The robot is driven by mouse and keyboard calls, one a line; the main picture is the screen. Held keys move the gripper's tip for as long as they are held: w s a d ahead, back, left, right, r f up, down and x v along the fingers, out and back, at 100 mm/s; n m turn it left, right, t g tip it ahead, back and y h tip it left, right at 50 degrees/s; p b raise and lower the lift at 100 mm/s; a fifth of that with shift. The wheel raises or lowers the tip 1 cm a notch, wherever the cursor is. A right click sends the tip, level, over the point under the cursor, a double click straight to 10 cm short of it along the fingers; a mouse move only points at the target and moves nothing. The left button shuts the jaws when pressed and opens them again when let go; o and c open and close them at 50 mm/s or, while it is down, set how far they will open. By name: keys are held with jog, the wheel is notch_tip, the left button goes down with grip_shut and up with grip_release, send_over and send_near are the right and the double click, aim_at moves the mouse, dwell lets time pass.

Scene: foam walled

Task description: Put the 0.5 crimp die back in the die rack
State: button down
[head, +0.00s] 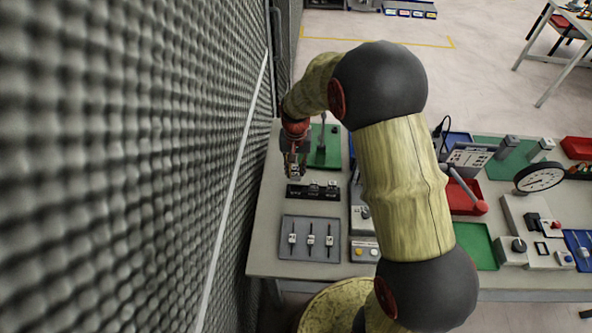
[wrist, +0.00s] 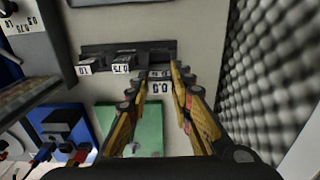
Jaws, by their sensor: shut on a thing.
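The die rack (head: 306,195) is a dark bar on the grey bench, and it also shows in the wrist view (wrist: 105,49). It holds two dark dies with white labels, a 1.0 die (wrist: 85,67) at the left and a 0.75 die (wrist: 122,65) beside it. The right part of the rack looks empty. My gripper (head: 295,168) is shut on the 0.5 crimp die (wrist: 160,88), whose white label shows between the fingers. The die is close to the rack's right end in the wrist view. I cannot tell whether it touches the rack.
A grey tray (head: 310,253) with several upright tools lies in front of the rack in the head view. A green plate (head: 331,155) with a post stands behind. A foam wall (head: 150,150) rises close on the left. Control boxes (head: 365,250) crowd the right.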

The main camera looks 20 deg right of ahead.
aim_at(296, 180)
jog(key=shift+f+b, duration=1.1)
jog(key=shift+f, duration=1.1)
jog(key=shift+f+b, duration=0.65)
jog(key=shift+f, duration=0.65)
jog(key=c, duration=1.5)
grip_release()
jog(key=shift+c, duration=0.2)
jog(key=shift+o, duration=0.3)
notch_tip(296, 180, up, 12)
jog(key=shift+f, duration=0.1)
